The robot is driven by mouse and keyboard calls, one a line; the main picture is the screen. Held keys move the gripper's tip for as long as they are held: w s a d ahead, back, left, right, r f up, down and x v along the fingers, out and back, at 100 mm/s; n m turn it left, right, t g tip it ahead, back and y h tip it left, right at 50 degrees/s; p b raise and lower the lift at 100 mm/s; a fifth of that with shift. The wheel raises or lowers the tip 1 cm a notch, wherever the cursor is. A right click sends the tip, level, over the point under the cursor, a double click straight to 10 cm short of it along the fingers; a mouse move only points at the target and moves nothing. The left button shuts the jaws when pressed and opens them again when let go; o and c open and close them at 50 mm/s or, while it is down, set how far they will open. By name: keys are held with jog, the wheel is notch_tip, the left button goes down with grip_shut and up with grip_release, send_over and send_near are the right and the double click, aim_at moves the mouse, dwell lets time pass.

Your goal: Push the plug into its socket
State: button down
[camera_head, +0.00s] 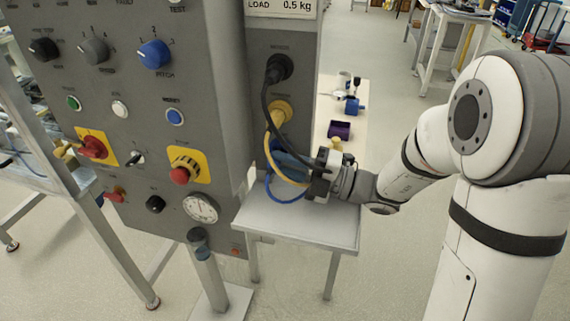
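The grey cabinet's side face holds a column of sockets. A black plug (278,68) sits at the top one, with a black cable hanging from it. A yellow plug (281,110) sits below it, with a yellow cable. A blue plug (289,158) is lower, close to the side face, with a blue cable (286,199) looping below. My gripper (306,172) is at the blue plug's right end, pointing left towards the cabinet. Its fingertips are partly hidden by cables and the plug, so I cannot tell whether they grip it. The blue plug's socket end is hidden.
A small grey table (300,222) stands under my gripper. A bench (345,105) behind it carries a purple part (339,130) and a blue part (354,105). The cabinet front (120,60) has several knobs and buttons. A metal post (205,265) stands before it.

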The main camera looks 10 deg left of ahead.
jog(key=shift+w+p, duration=0.4)
jog(key=shift+w, duration=0.2)
jog(key=c, duration=1.1)
grip_release()
jog(key=shift+d, duration=0.15)
jog(key=d, duration=0.5)
jog(key=d+f, duration=0.1)
jog(key=d, duration=0.1)
jog(key=shift+s+d+f+p, duration=0.1)
jog(key=shift+s+d+p, duration=0.15)
jog(key=shift+s+p, duration=0.05)
